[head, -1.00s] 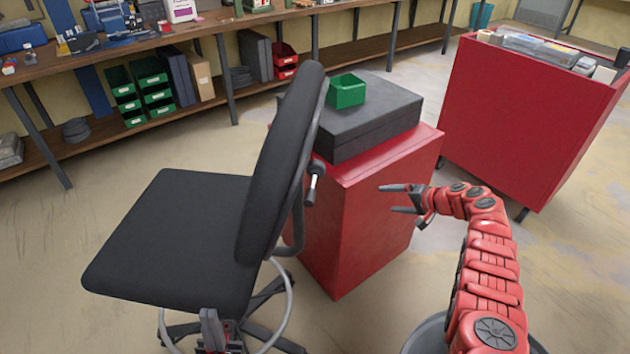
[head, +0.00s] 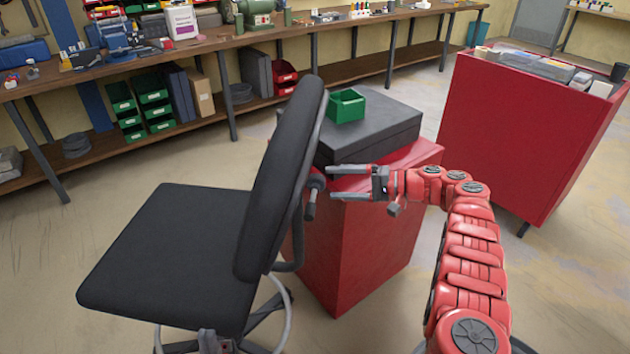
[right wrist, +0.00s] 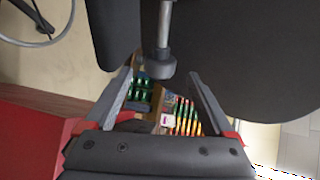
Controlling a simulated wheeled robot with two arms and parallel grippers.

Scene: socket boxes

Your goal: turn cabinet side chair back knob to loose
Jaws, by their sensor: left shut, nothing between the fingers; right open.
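The black chair's back (head: 285,180) stands upright beside the red cabinet (head: 375,235). The dark knob (head: 316,182) sits behind the chair back, on the cabinet side, with a short rod hanging below it. My right gripper (head: 332,183) is open, pointing left at the knob, with its fingertips just short of it. In the right wrist view the knob (right wrist: 155,68), on a grey stem, shows between the two fingertips, with no clear contact.
A dark grey case (head: 370,130) with a green bin (head: 346,106) lies on the cabinet, close behind my right gripper. A second red cabinet (head: 530,130) stands at the right. A long workbench (head: 270,35) runs along the back. Floor at the left is clear.

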